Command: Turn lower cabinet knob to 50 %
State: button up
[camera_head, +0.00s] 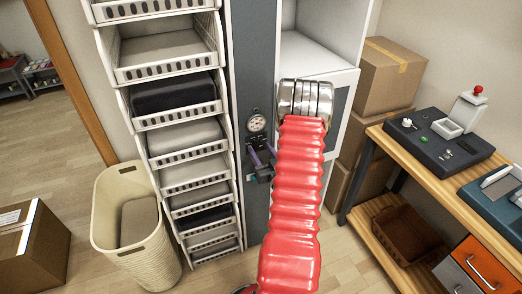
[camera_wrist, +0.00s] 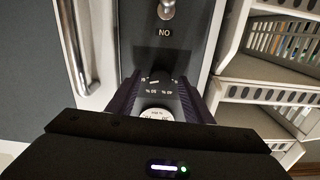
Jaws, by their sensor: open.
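In the head view, my gripper (camera_head: 262,163), with purple fingers, is at the dark cabinet panel (camera_head: 252,65), below a round gauge (camera_head: 256,123). The wrist view appears upside down relative to the head view. There, the open fingers of my gripper (camera_wrist: 158,82) stand on either side of a dark dial area (camera_wrist: 157,79) with white percent marks. The knob is hard to tell from its dark surroundings, and its setting and any finger contact are unclear. The white gauge face (camera_wrist: 158,114) is partly hidden by the gripper body.
A metal switch (camera_wrist: 166,9) with lettering sits near the dial. A long metal handle (camera_wrist: 76,45) stands beside the panel. White shelf bins (camera_head: 195,174) flank the panel in the head view. A wooden bench (camera_head: 430,185) stands at right, and a basket (camera_head: 135,225) at lower left.

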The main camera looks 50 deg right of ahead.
jog(key=shift+w+d, duration=0.1)
jog(key=shift+w, duration=0.05)
jog(key=shift+d, duration=0.1)
jog(key=c, duration=1.1)
